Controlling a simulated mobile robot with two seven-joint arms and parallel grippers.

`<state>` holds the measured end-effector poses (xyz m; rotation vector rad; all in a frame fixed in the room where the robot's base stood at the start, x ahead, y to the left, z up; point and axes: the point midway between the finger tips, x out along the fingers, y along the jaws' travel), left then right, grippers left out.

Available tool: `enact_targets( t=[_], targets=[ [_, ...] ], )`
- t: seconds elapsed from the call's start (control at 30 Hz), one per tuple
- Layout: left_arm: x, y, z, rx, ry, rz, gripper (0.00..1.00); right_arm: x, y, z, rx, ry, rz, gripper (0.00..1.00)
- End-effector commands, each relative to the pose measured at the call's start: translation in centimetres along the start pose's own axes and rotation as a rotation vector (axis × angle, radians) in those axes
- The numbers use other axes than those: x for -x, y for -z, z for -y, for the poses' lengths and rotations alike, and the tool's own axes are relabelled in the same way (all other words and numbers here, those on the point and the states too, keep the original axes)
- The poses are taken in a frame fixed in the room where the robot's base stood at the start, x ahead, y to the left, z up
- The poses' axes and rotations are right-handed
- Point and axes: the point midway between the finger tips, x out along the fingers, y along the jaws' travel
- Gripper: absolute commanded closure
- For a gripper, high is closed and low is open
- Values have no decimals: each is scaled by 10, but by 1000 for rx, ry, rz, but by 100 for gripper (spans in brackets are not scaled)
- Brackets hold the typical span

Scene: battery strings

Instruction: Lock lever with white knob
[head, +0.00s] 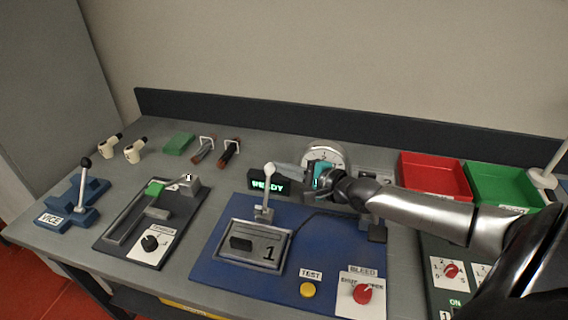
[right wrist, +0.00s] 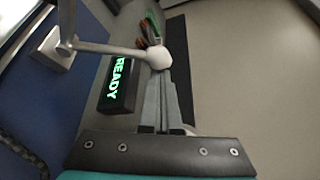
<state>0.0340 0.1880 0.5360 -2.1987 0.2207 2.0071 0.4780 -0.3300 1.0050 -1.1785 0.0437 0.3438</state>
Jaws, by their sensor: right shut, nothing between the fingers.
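The lever with the white knob (head: 269,169) stands nearly upright on the blue panel, above a grey plate marked 1 (head: 236,262). My right gripper (head: 277,164) comes in from the right at knob height, its fingers shut with nothing between them. In the right wrist view the white knob (right wrist: 158,58) is just at the tips of the shut fingers (right wrist: 164,78). I cannot tell whether they touch it. The lever's rod runs left from the knob to a pale bracket (right wrist: 56,50). My left gripper is not in view.
A display reading READY (head: 268,184) stands behind the lever, with a round gauge (head: 326,153) to its right. A yellow TEST button (head: 307,290) and red BLEED knob (head: 362,294) are in front. Red (head: 434,174) and green (head: 503,186) bins stand at the right.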

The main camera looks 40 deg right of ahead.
Motion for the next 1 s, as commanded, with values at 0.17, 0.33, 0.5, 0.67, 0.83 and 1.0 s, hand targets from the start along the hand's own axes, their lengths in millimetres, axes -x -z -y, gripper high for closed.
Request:
enact_targets(
  t=[0.17,0.33,0.5,0.67,0.83,1.0],
  targets=[
    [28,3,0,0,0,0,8,7,-15,6,-5,-2,2,100],
    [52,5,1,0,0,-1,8,16,-30,6,15,11,2,100],
    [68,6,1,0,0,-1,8,24,-44,3,119,67,1,100],
    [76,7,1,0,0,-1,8,30,-56,-5,171,95,0,100],
    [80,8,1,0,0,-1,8,36,-66,-11,241,132,1,100],
    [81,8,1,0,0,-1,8,40,-73,-18,258,141,1,100]
  ],
)
